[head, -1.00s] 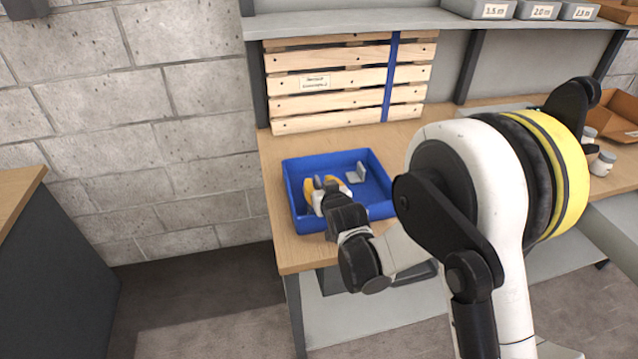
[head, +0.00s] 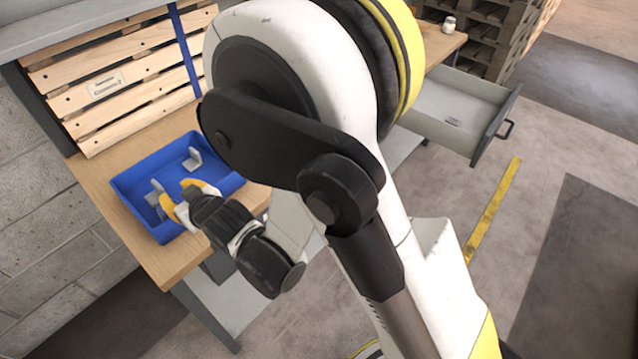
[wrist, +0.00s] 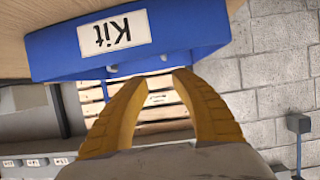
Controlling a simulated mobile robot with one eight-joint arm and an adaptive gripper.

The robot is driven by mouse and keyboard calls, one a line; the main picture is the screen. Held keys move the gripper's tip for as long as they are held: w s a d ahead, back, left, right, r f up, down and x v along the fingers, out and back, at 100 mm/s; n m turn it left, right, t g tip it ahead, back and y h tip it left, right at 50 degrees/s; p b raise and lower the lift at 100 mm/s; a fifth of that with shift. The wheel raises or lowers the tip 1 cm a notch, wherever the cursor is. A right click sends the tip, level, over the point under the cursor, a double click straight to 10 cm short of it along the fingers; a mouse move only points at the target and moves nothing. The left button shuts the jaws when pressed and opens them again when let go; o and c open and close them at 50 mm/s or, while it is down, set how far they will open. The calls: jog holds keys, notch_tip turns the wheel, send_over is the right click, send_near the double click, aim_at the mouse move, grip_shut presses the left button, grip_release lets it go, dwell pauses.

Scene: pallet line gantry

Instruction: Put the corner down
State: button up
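A grey metal corner (head: 155,192) stands in the blue tray (head: 158,229), near its left side. A second grey corner (head: 193,158) sits further back in the same tray. My gripper (head: 174,192) is at the tray's near side, its yellow fingers spread and pointing toward the left corner. In the wrist view my gripper (wrist: 160,77) shows a clear gap between the fingertips, with nothing between them. The tray's front wall with a "Kit" label (wrist: 115,32) fills the top of that view, and small grey bits show under its rim.
The tray stands on a wooden bench (head: 105,188) against a slatted pallet panel (head: 125,75). A grey drawer (head: 450,112) stands open at the right. The drawer has a dark handle. My own arm hides the middle of the bench.

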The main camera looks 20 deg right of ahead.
jog(key=s+d+r+m+h, duration=0.1)
jog(key=d+r, duration=0.2)
jog(key=d, duration=0.3)
jog(key=s+d+r+m+g+h, duration=0.1)
jog(key=d+r+h, duration=0.15)
jog(key=d, duration=0.45)
jog(key=s+d+r+m+h, duration=0.1)
jog(key=d+r, duration=0.3)
jog(key=d, duration=0.2)
jog(key=s+d+r+m+g+h, duration=0.1)
jog(key=s+d+m+g+h, duration=0.1)
jog(key=s+d, duration=1.3)
jog(key=shift+s+r+m+g, duration=0.15)
jog(key=shift+s+m+g, duration=0.5)
jog(key=shift+s, duration=0.5)
jog(key=shift+h, duration=0.25)
